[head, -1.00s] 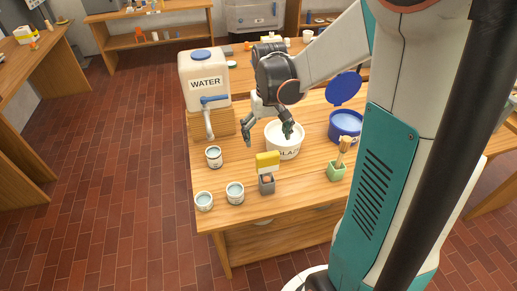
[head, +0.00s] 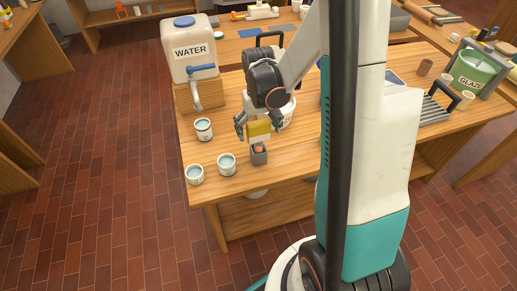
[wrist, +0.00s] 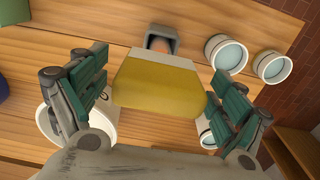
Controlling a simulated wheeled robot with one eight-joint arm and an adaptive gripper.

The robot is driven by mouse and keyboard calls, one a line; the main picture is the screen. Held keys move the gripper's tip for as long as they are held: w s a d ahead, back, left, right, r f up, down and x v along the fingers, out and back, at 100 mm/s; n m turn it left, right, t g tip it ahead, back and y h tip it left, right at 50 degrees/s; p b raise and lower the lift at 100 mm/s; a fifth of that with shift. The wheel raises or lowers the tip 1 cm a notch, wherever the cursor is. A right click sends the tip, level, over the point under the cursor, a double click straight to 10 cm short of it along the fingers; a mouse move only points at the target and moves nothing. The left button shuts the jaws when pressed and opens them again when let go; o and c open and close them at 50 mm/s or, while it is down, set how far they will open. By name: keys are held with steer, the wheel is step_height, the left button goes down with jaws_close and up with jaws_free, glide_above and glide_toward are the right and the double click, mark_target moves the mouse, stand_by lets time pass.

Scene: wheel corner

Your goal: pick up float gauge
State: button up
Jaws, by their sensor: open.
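The float gauge (head: 260,129) appears to be the yellow block with a white edge, standing over a small grey square holder (head: 259,156) near the front of the table. An orange part shows inside the holder. In the wrist view the gauge's yellow block (wrist: 155,90) fills the middle, with the grey holder (wrist: 162,36) beyond it. My gripper (head: 259,122) is open, with its fingers on either side of the yellow block. In the wrist view my gripper (wrist: 158,82) has teal finger pads left and right of the block; I cannot tell whether they touch it.
Several small cups stand to the left, such as one cup (head: 226,164) near the holder. A white tub (head: 289,113) is partly hidden behind my gripper. A water container (head: 190,50) stands at the back left. Bare wood (head: 220,198) lies along the front edge.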

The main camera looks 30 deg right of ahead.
step_height(320, 180, down, 2)
steer(key=shift+f, duration=0.2)
steer(key=shift+r, duration=0.1)
steer(key=c, duration=1.2)
steer(key=shift+o, duration=0.4)
steer(key=shift+r, duration=0.1)
step_height(320, 180, up, 20)
steer(key=p, duration=0.5)
step_height(320, 180, up, 7)
steer(key=p, duration=0.5)
steer(key=shift+r+p, duration=0.15)
steer(key=shift+p, duration=0.15)
